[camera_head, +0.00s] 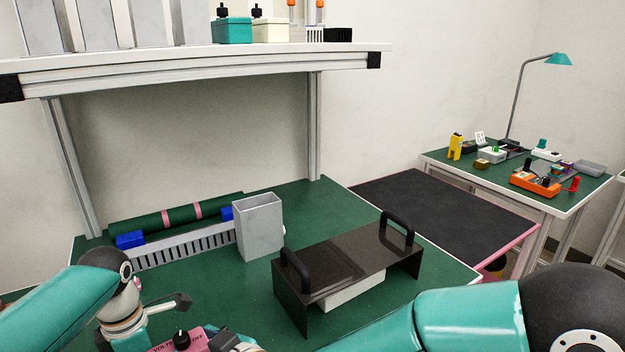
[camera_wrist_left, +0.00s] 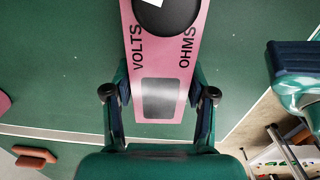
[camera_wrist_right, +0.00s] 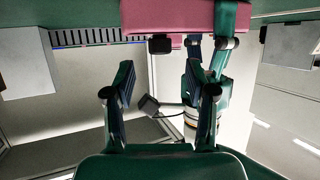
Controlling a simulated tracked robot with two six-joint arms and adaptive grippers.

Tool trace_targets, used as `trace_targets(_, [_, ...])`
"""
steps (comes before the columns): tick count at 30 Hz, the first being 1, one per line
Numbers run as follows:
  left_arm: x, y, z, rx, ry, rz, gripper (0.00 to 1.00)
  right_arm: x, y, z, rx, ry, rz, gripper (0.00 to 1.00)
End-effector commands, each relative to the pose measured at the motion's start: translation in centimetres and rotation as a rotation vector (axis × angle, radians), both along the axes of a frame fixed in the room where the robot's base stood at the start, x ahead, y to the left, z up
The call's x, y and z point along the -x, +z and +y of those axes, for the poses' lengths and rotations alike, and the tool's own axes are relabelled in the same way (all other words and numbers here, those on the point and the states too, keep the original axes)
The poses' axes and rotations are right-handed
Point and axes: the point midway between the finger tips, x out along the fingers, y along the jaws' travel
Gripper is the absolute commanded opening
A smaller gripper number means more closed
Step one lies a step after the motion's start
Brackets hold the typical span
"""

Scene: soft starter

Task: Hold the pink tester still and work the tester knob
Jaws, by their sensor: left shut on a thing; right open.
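The pink tester (camera_wrist_left: 185,65) is marked VOLTS and OHMS and has a grey display window. Its black tester knob (camera_wrist_left: 168,12) is cut by the top edge of the left wrist view and also shows in the head view (camera_head: 181,339). My left gripper (camera_wrist_left: 160,98) is shut on the tester's display end, one finger on each side. In the right wrist view the tester (camera_wrist_right: 170,15) lies across the top, with a black knob-like piece (camera_wrist_right: 160,45) sticking out from it. My right gripper (camera_wrist_right: 160,93) is open and empty, apart from the tester.
The green bench (camera_head: 240,305) carries a grey open box (camera_head: 258,228), a slotted grey duct (camera_head: 185,247) and a dark cover with two handles (camera_head: 345,262). A white shelf (camera_head: 200,70) spans above. A side table (camera_head: 520,210) with small items stands at right.

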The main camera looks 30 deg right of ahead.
Motion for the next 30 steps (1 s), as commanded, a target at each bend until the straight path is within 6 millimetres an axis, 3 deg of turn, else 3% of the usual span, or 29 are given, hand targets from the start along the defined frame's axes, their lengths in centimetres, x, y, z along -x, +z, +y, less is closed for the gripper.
trace_targets(10, [0.0, 0.0, 0.0, 0.001, 0.0, -0.001, 0.12, 6.0, 2.8, -2.7, -0.002, -0.001, -0.006, 0.56])
trace_targets(18, [0.0, 0.0, 0.0, 0.001, 0.0, -0.001, 0.12, 3.1, 6.4, -6.2, -0.076, -0.123, -0.018, 0.56])
trace_targets(30, [0.0, 0.0, 0.0, 0.001, 0.0, -0.001, 0.12, 1.0, 12.2, -11.4, -0.201, -0.26, -0.053, 0.56])
